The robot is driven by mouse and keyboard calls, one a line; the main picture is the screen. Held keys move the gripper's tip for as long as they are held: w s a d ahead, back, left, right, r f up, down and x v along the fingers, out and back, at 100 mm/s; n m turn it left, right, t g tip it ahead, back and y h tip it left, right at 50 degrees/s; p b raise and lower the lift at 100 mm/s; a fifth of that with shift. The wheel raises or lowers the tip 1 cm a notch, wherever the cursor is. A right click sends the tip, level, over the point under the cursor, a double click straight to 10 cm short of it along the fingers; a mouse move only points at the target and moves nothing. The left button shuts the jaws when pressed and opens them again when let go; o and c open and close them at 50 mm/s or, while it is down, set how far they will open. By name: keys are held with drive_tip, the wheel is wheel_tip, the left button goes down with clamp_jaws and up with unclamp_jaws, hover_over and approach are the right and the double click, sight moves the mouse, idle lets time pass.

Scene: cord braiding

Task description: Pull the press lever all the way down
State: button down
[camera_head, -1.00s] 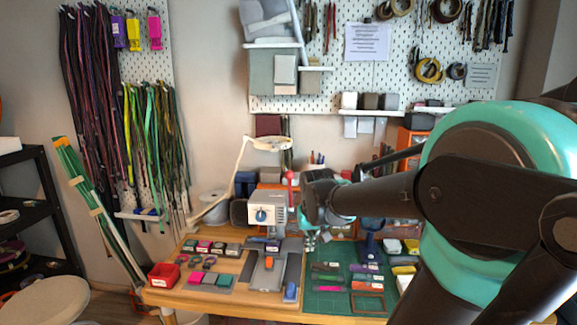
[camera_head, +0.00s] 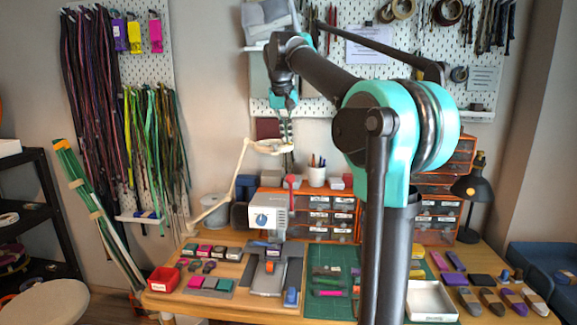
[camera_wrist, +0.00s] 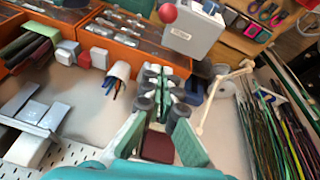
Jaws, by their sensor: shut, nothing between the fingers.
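The press (camera_head: 268,214) is a pale grey box with a blue dial, on a grey base at the table's back; it also shows in the wrist view (camera_wrist: 192,30). Its lever has a red ball knob (camera_head: 290,179) and stands upright at the press's right side, knob above the box top. The knob also shows at the top of the wrist view (camera_wrist: 168,13). My gripper (camera_head: 287,138) is raised above the press, pointing down, apart from the lever. In the wrist view its fingers (camera_wrist: 163,78) are together and empty.
Orange drawer units (camera_head: 318,213) stand right of the press, with a white pen cup (camera_head: 317,176) on top. A cream lamp arm (camera_head: 243,165) rises to the left, near my gripper. A pegboard is behind. Small parts and a green mat (camera_head: 318,301) cover the table front.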

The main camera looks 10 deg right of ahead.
drive_tip(key=shift+w+r, duration=0.15)
drive_tip(key=shift+r, duration=0.25)
drive_tip(key=shift+f, duration=0.1)
drive_tip(key=shift+d+f, duration=0.15)
drive_tip(key=shift+f, duration=1.75)
drive_tip(key=shift+d+f, duration=0.15)
drive_tip(key=shift+f, duration=1.8)
drive_tip(key=shift+d+f, duration=0.15)
drive_tip(key=shift+f, duration=1.75)
